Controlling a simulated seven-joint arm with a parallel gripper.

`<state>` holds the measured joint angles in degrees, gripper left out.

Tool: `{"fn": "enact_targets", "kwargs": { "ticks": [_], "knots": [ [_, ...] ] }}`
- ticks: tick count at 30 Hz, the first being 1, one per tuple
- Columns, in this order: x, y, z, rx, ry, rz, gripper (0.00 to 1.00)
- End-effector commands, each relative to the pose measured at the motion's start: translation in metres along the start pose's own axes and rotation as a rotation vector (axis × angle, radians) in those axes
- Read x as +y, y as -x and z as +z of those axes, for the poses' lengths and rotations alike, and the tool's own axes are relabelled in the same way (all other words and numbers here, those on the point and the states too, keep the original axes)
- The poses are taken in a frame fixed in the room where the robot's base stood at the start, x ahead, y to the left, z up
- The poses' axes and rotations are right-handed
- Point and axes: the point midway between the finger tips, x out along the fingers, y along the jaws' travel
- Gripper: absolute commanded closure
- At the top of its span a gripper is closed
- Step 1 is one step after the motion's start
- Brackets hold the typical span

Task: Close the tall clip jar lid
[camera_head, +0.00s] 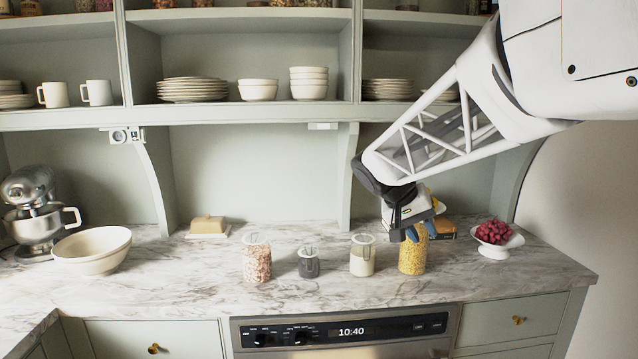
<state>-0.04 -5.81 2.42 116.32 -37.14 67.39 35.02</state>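A tall clear jar (412,260) filled with yellow grains stands on the marble counter, right of the other jars. My gripper (420,232) is at the top of this jar, in front of its upper part. It hides most of the rim.
A short dark-filled jar (309,267) and a white-filled jar (362,261) stand between the tall jars. A bowl of red berries (493,246) is to the right. A butter dish (208,228), a cream bowl (92,254) and a mixer (32,210) are left. Shelves hang above.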

Motion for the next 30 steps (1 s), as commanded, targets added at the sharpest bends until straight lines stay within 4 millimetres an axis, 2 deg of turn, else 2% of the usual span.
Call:
{"fn": "enact_targets", "kwargs": {
  "ticks": [1, 9, 30],
  "knots": [
    [-0.002, -0.002, -0.014, 0.005, -0.008, 0.021, 0.69],
    [-0.009, -0.008, -0.083, 0.045, -0.079, 0.141, 0.69],
    [-0.046, -0.037, -0.252, 0.222, -0.28, 0.431, 0.69]
  ]
}}
